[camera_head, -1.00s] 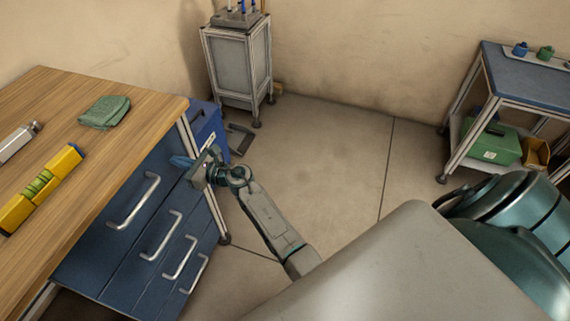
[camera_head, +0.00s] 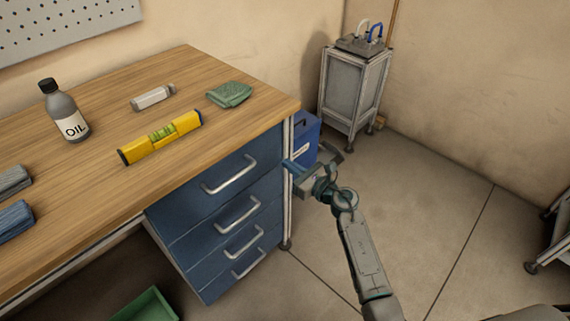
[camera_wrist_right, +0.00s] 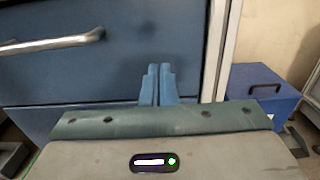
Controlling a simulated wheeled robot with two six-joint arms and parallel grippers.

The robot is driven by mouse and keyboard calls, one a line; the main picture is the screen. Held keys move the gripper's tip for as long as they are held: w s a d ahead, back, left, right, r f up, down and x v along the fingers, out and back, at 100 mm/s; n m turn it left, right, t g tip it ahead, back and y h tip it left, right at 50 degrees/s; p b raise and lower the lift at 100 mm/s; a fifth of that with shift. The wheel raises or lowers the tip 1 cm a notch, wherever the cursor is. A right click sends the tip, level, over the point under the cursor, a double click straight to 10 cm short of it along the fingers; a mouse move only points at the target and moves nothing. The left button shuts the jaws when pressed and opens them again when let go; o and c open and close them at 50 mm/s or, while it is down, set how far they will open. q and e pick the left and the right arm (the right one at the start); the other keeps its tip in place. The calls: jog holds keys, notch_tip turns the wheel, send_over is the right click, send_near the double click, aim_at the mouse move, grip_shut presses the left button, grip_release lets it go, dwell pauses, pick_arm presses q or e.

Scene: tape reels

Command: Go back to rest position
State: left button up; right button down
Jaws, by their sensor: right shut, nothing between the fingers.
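My right gripper (camera_head: 290,168) is beside the right end of the workbench's blue drawer unit (camera_head: 217,210), below the bench top's corner. In the right wrist view its two blue fingers (camera_wrist_right: 158,84) are together with nothing between them. A drawer front with a metal handle (camera_wrist_right: 52,44) fills the left of that view, and I cannot tell whether the fingertips touch it. All the drawers look closed. My left gripper is not in view.
The wooden bench top (camera_head: 95,190) holds a yellow level (camera_head: 160,138), an oil bottle (camera_head: 66,112) and a green cloth (camera_head: 229,94). A blue box (camera_head: 305,136) and a grey cabinet (camera_head: 353,88) stand behind my right gripper. The floor (camera_head: 430,210) to the right is clear.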

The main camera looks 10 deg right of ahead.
jog(key=d+f+v, duration=0.1)
jog(key=v, duration=0.6)
jog(key=s+d+f+m+g+h+p, duration=0.1)
jog(key=s+d+f+m+h, duration=0.35)
jog(key=f+m, duration=0.55)
jog(key=s+d+f+m+g+h+p, duration=0.1)
jog(key=s+d+f+m+h, duration=0.3)
jog(key=f+m, duration=0.5)
jog(key=s+d+f+m+g+h+p, duration=0.1)
jog(key=s+d+f+m+h, duration=0.25)
jog(key=s+f+m, duration=0.45)
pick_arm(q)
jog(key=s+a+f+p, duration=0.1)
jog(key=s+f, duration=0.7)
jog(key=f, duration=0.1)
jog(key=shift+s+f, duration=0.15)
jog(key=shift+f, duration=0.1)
pick_arm(e)
jog(key=s+f+m+g, duration=0.5)
jog(key=s+f+m, duration=0.3)
jog(key=s, duration=0.6)
jog(key=s+d+f+m+g, duration=0.1)
jog(key=s+f+m+g, duration=0.4)
jog(key=s+f, duration=0.5)
jog(key=s+m, duration=0.2)
jog(key=s, duration=0.2)
jog(key=shift+s+m+y, duration=0.25)
jog(key=shift+m+y, duration=0.05)
jog(key=shift+m, duration=0.1)
